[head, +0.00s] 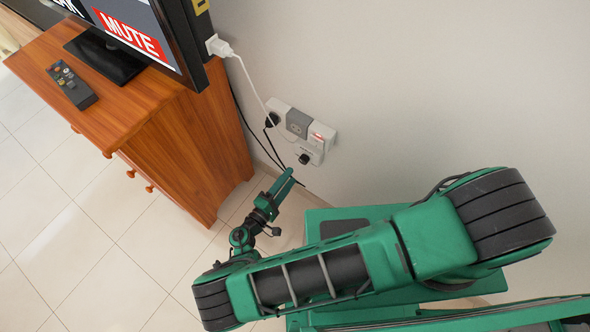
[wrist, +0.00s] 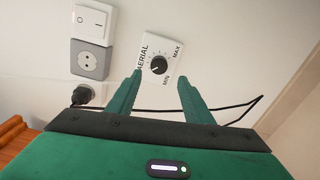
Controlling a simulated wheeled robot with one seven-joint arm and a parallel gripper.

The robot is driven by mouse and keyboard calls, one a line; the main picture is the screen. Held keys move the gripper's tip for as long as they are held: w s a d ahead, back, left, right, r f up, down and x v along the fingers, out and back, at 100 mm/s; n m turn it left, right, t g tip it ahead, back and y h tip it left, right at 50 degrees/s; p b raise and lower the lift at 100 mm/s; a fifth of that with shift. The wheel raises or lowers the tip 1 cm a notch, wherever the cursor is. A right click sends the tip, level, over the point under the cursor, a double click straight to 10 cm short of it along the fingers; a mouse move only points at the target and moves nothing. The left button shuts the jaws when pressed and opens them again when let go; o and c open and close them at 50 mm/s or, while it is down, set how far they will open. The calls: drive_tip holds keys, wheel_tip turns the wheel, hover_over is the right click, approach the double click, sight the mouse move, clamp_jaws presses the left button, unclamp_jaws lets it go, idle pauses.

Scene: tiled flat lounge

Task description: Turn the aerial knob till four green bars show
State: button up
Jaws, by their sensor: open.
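The aerial knob (wrist: 158,65) is a small round black dial on a white wall plate (wrist: 146,77) lettered AERIAL, MIN and MAX. My gripper (wrist: 160,76) is open, with one green finger on each side of the knob in the wrist view; no contact shows. In the head view the knob (head: 304,159) is a dark spot on the wall, just beyond my gripper (head: 291,178). The knob's exact pointer setting is too small to read. The television (head: 130,28) is cut off by the picture edge; its visible part shows a red MUTE label and no green bars.
Beside the plate are a grey socket (wrist: 90,60), a white switch (wrist: 94,20) and a black plug (wrist: 82,94). Dark cables hang along the wall. A wooden cabinet (head: 190,140) with a remote (head: 72,85) stands at left; the tiled floor before it is clear.

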drive_tip(key=v, duration=0.3)
drive_tip(key=shift+s+a, duration=0.15)
idle(0.6)
